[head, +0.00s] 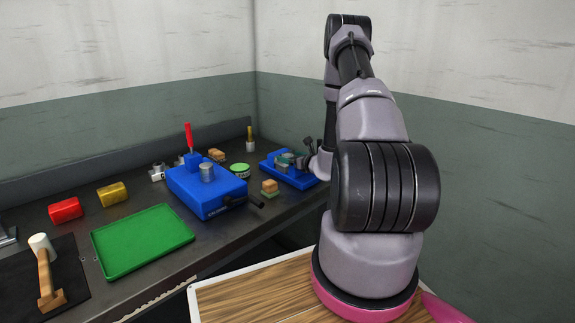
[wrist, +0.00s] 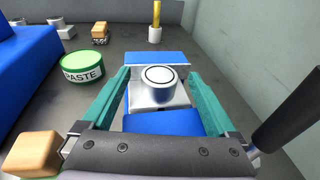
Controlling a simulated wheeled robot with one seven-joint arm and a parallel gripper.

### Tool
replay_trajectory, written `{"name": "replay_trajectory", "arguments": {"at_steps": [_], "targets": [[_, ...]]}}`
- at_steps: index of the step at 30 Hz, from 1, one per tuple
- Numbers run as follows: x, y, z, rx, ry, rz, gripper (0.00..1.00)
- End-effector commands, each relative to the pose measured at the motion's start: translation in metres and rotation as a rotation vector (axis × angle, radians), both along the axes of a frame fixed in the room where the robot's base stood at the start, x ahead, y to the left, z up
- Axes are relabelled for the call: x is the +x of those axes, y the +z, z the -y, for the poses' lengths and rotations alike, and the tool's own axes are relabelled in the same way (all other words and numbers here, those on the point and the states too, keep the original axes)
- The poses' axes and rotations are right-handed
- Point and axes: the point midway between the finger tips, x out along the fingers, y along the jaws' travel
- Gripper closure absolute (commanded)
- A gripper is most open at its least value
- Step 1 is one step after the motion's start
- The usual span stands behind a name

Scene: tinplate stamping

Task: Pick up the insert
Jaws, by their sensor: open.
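A silver cylindrical piece, which looks like the insert (wrist: 158,86), stands upright on a metal block on a blue fixture (wrist: 157,58) in the wrist view. My gripper (wrist: 155,80) is open, with one teal finger on each side of the cylinder. Gaps seem to show between the fingers and the cylinder; I cannot tell whether they touch. In the head view my gripper (head: 288,160) is over the blue fixture (head: 305,183) at the far right of the bench, and the insert is hard to make out there.
A green-lidded paste tin (wrist: 82,67), a wooden block (wrist: 33,153) and a black handle (wrist: 290,110) lie close by in the wrist view. The larger blue press (head: 205,190), green tray (head: 140,242) and mallet (head: 45,270) occupy the bench further left. A wall stands on the right.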

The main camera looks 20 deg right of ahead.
Motion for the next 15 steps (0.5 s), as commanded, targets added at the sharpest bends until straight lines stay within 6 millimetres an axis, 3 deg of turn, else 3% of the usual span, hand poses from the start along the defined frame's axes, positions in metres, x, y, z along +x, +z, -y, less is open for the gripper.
{"name": "replay_trajectory", "arguments": {"at_steps": [4, 5, 9, 12, 15], "targets": [[-0.0002, -0.0001, 0.0000, 0.000, 0.000, 0.000, 0.07], [-0.0003, 0.0000, 0.0000, 0.000, 0.000, 0.000, 0.14], [-0.0004, 0.0000, 0.0001, 0.000, 0.000, 0.000, 0.68], [-0.0004, 0.0000, 0.0002, 0.000, 0.000, 0.000, 1.00], [-0.0005, 0.0000, 0.0002, 0.000, 0.000, 0.000, 1.00]]}}
